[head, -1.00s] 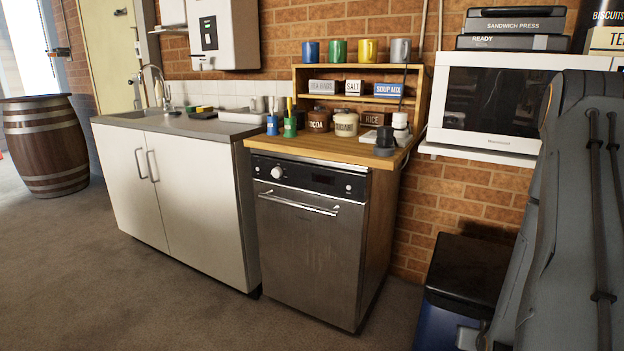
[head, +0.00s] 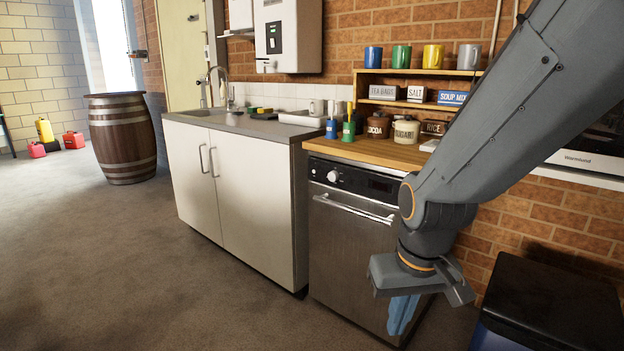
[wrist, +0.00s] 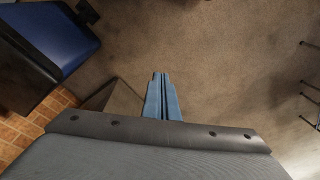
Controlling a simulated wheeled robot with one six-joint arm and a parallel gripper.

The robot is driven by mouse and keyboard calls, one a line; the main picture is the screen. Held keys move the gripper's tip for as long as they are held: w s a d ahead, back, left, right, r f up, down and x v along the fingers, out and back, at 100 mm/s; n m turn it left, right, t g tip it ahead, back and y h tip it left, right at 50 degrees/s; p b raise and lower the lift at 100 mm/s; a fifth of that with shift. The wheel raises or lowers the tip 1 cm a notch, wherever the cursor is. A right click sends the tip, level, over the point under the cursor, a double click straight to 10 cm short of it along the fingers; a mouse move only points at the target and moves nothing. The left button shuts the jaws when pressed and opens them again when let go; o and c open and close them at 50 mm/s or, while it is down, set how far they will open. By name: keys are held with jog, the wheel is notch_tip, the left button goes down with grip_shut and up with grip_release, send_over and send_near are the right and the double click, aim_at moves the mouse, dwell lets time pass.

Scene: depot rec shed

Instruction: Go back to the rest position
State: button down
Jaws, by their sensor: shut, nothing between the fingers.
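My gripper (head: 403,318) hangs at the end of my arm in the head view, in front of the dishwasher (head: 340,245) at its right side. Its blue fingers point down. In the wrist view my gripper (wrist: 161,78) shows its two blue fingers together, shut and empty, over the carpet (wrist: 215,60). My arm crosses the right part of the head view and hides part of the shelf and the microwave.
A dark bin with a blue body (head: 545,305) stands at the lower right. White cabinets (head: 235,190) with a sink stand left of the dishwasher. A wooden barrel (head: 122,140) is farther left.

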jog(key=s+a+r+n+g, duration=0.2)
jog(key=s+a+r, duration=0.3)
jog(key=s, duration=0.4)
jog(key=d+r+m+p, duration=0.3)
jog(key=d+r+p, duration=0.6)
jog(key=p, duration=0.9)
jog(key=shift+w+d+r, duration=0.15)
jog(key=shift+d+r, duration=0.05)
jog(key=shift+r, duration=0.15)
